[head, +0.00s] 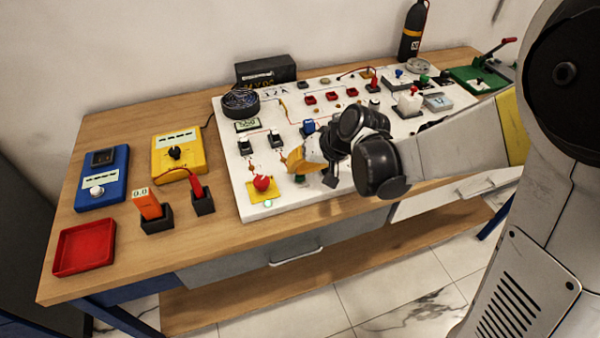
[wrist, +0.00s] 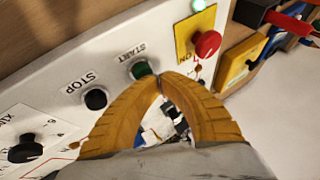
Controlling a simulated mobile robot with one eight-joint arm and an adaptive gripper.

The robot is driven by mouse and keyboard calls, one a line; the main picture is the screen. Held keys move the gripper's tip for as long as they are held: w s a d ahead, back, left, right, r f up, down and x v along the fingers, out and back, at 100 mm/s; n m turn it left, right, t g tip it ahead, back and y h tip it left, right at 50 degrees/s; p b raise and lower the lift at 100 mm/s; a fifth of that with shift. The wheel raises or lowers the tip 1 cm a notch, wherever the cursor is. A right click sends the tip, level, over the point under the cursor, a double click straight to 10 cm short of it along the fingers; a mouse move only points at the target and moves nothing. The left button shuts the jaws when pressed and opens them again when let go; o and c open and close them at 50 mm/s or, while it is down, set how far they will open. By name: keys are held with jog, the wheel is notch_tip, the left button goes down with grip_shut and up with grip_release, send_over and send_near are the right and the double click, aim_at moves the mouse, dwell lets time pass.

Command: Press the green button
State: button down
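The green button (wrist: 142,70) sits on the white panel beside a START label, and a small part of it shows in the head view (head: 299,178) below my gripper. My gripper (wrist: 160,77) has its two yellow fingers curved together with the tips meeting, and nothing is seen between them. In the wrist view the fingertips are right beside the green button and overlap its lower right edge. I cannot tell whether they touch it. In the head view my gripper (head: 300,160) is over the front part of the panel.
A black button (wrist: 95,99) with a STOP label lies left of the green one. A red mushroom button (wrist: 207,44) on a yellow plate is to the right, near a lit green lamp (wrist: 199,5). A red tray (head: 84,248) and meters stand on the wooden bench.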

jog(key=shift+r+p, duration=0.4)
jog(key=shift+r, duration=0.3)
notch_tip(320, 180, up, 5)
jog(key=p, duration=0.4)
dwell(0.6)
jog(key=s+d+r+t+h, duration=0.1)
jog(key=s+d+r+h, duration=0.2)
jog(key=s+d, duration=0.5)
jog(key=s+d+r+m+t+h, duration=0.1)
jog(key=s+d+r+h, duration=0.2)
jog(key=s+d+r, duration=0.3)
jog(key=s+d, duration=0.2)
jog(key=s, duration=0.2)
jog(key=shift+d+m+t, duration=0.3)
jog(key=shift+t, duration=0.1)
